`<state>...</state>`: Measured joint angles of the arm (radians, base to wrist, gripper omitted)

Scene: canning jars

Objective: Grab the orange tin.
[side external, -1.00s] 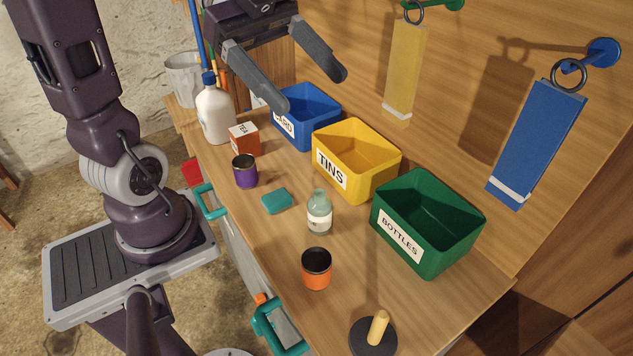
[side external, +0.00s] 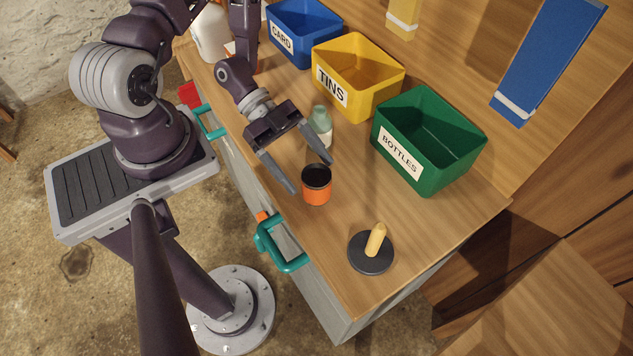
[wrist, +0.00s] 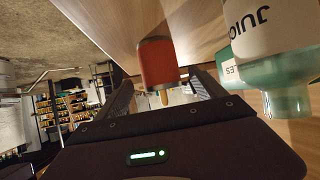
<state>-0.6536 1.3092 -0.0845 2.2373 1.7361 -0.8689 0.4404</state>
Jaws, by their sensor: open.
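The orange tin (side external: 316,190) has a dark top and stands upright on the wooden bench near its front edge. It also shows in the wrist view (wrist: 158,64), ahead and between the fingers. My gripper (side external: 313,178) is open and low over the bench, its two fingers pointing at the tin. One fingertip is to the left of the tin and the other is just behind it. I cannot tell whether either finger touches it. The yellow bin (side external: 366,98) marked TINS stands at the back of the bench.
A pale green glass bottle (side external: 321,127) with a white label stands close behind my gripper; it looms at right in the wrist view (wrist: 285,97). A green BOTTLES bin (side external: 408,178) and a blue CARD bin (side external: 283,44) flank the yellow one. A black disc with a wooden peg (side external: 372,252) stands at front right.

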